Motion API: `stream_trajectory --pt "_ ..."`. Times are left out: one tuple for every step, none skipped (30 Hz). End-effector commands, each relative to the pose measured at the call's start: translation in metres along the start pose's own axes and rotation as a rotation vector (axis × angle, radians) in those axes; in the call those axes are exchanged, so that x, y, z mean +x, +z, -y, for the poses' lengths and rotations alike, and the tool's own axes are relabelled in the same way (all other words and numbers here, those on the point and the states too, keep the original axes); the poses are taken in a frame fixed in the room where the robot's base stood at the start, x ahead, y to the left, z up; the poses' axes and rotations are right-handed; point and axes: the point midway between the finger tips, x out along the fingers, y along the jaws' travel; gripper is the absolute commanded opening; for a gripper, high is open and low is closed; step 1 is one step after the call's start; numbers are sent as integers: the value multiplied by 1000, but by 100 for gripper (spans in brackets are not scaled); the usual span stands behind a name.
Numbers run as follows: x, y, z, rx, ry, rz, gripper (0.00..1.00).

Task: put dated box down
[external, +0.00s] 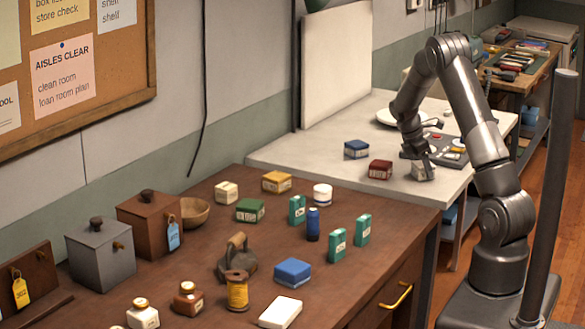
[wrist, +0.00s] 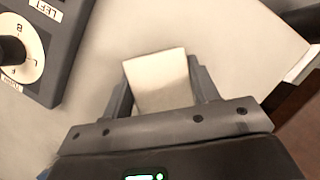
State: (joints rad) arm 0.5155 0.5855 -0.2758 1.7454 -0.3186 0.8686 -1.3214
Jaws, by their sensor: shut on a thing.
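My gripper (external: 420,160) is over the white table, near its right front part. It is shut on a small cream box (external: 424,173) with dark print low on its side. In the wrist view the box's plain pale top (wrist: 158,80) shows between the two grey fingers (wrist: 162,92). The box is at or just above the table top; I cannot tell whether it touches. The date on it is not readable.
The brown counter (external: 345,285) in front holds several small goods.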

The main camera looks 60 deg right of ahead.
Motion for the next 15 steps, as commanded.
stream_trajectory --pt "0 0 0 0 0 0 30" --pt "0 0 0 0 0 0 30" --pt "0 0 0 0 0 0 30" --pt "1 0 0 0 0 0 30" --pt "2 -1 0 0 -1 0 30" --pt "3 -1 0 0 -1 0 56" --pt "3 -1 0 0 -1 0 58" --pt "3 -1 0 0 -1 0 60" --pt "3 -1 0 0 -1 0 64" --pt "3 -1 0 0 -1 0 66" --pt "2 -1 0 0 -1 0 69" --pt "2 -1 0 0 -1 0 72" --pt "2 -1 0 0 -1 0 74" --pt "2 -1 0 0 -1 0 76" --pt "2 -1 0 0 0 0 76"
